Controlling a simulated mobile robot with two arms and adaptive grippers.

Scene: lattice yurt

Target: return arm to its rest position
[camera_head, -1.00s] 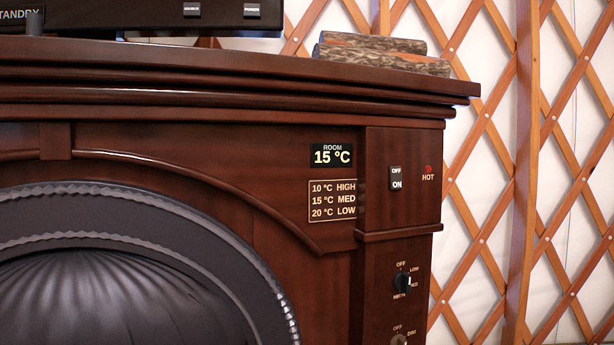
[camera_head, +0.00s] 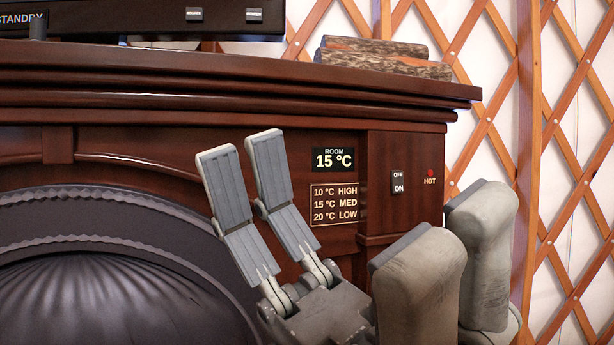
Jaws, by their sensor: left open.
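My left gripper (camera_head: 345,180) has risen into the lower right of the head view, in front of the dark wooden fireplace surround (camera_head: 120,150). Its grey-padded fingers on the left and its rounded, worn pale fingers on the right stand wide apart. It is open, with nothing between the fingers. The fingers point up, and the palm (camera_head: 330,310) shows below. The rest of the arm is out of view. My right gripper is not in view.
An off/on rocker switch (camera_head: 398,182) and a red HOT lamp (camera_head: 431,173) are on the surround. The room display (camera_head: 333,159) reads 15 °C. Logs (camera_head: 385,65) lie on the mantel. The gripper hides the lower dials. A wooden lattice wall (camera_head: 527,150) stands at right.

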